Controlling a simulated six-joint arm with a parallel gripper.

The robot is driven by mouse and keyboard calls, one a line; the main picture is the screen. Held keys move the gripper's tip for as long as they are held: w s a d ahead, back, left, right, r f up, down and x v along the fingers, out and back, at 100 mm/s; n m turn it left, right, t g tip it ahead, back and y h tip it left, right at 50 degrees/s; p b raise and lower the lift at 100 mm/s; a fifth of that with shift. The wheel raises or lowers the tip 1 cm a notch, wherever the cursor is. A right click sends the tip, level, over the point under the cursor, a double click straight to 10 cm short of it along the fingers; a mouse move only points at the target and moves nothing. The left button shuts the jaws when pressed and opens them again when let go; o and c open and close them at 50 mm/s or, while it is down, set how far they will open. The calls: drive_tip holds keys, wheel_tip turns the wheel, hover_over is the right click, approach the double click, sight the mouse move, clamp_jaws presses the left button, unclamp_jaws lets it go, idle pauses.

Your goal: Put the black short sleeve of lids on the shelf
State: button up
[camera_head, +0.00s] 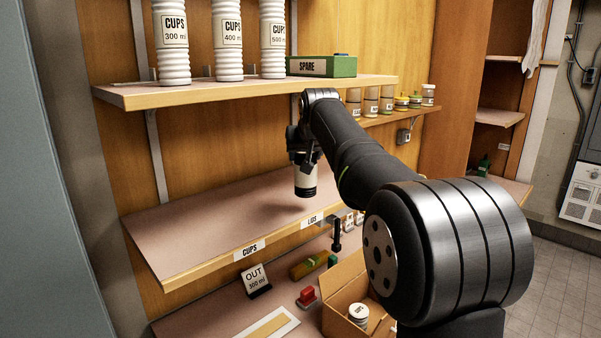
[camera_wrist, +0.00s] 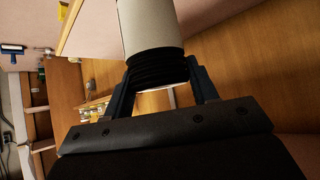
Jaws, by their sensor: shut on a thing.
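The short sleeve of lids (camera_head: 305,181) is cream with a black ribbed end.
The upper shelf (camera_head: 135,97) holds tall cup sleeves (camera_head: 228,42) and a green SPARE box (camera_head: 322,66). Small jars (camera_head: 388,100) stand on a side shelf at right. Below are an OUT sign (camera_head: 256,280) and a cardboard box (camera_head: 340,285). The middle shelf's left part is free.

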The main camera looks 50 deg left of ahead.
drive_tip(key=shift+s+a+f, duration=0.35)
drive_tip(key=shift+a+f, duration=0.1)
drive_tip(key=shift+a, duration=0.15)
drive_tip(key=shift+f, duration=1.95)
drive_tip(key=shift+f, duration=0.1)
drive_tip(key=o, duration=1.4)
drive_tip(key=shift+s+d+r, duration=0.1)
drive_tip(key=shift+d+r, duration=0.1)
drive_tip(key=shift+r, duration=0.15)
drive_tip(key=v, duration=1.1)
drive_tip(key=shift+d, duration=0.15)
